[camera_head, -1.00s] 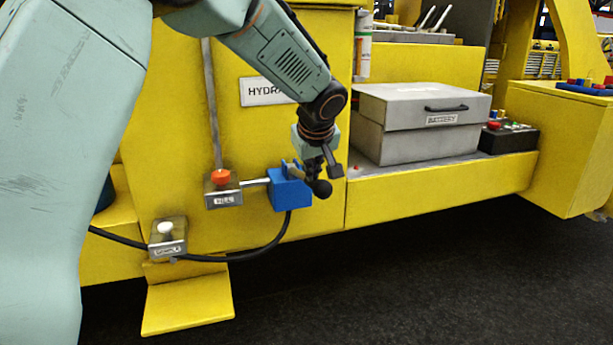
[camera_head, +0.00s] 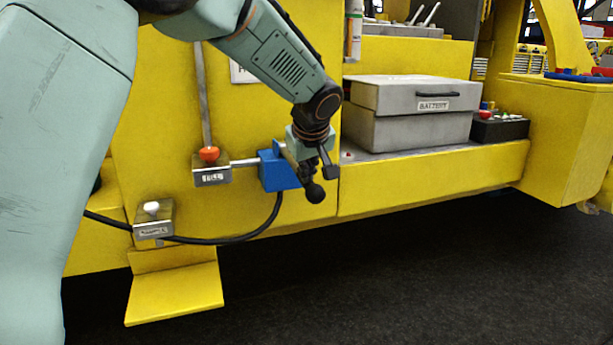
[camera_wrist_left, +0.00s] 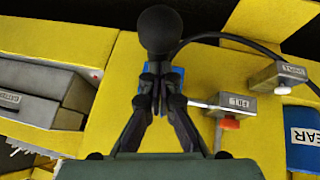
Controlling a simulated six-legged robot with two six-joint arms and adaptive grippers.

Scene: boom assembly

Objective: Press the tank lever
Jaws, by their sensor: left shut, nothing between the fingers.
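The tank lever (camera_head: 314,193) is a dark rod with a black ball knob on a blue block (camera_head: 278,171), which is fixed to the yellow machine side. The knob hangs low at the block's right side. In the left wrist view, the black knob (camera_wrist_left: 160,30) stands just past the fingertips and hides part of the blue block (camera_wrist_left: 178,76). My left gripper (camera_head: 316,172) is shut and empty, pointing down at the lever rod by the knob. It seems to touch the rod, but exact contact is hard to tell. My right gripper is out of view.
A metal box with a red knob (camera_head: 208,154) sits left of the block, joined by a rod. Lower left is a box with a white knob (camera_head: 152,208). A black hose (camera_head: 225,240) runs below. A grey battery box (camera_head: 410,108) stands on the ledge to the right.

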